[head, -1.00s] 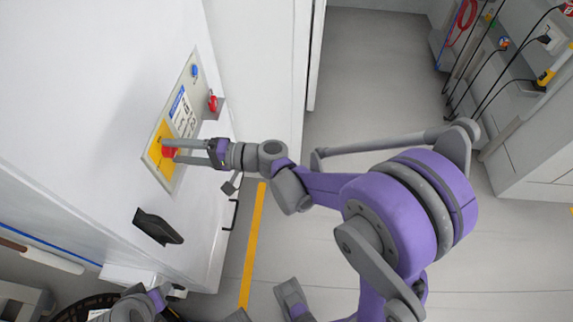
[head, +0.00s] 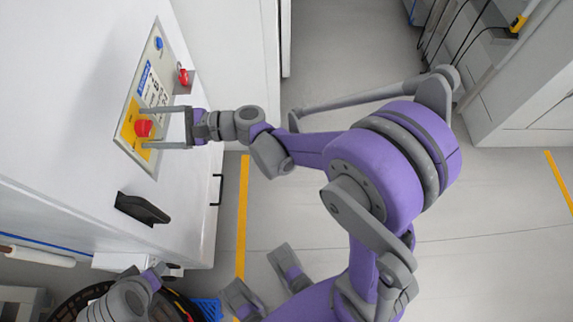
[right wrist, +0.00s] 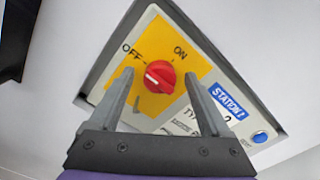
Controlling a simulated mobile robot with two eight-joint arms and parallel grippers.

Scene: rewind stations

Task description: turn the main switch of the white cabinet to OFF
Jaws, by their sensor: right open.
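The main switch is a red rotary knob (head: 143,128) on a yellow plate (right wrist: 191,61) on the white cabinet (head: 70,130). In the right wrist view the red knob (right wrist: 159,76) has OFF printed at its upper left and ON at its upper right. My right gripper (head: 147,128) is open, with one finger on each side of the knob. Gaps show between knob and fingers in the right wrist view (right wrist: 155,76). My left gripper (head: 165,270) is partly visible low at left; its fingers are unclear.
A red button (head: 183,77) sticks out on a bracket beside the panel. A blue button (head: 158,43) sits at the panel's top. A black handle (head: 141,208) juts from the cabinet below. Open floor (head: 300,220) lies to the right.

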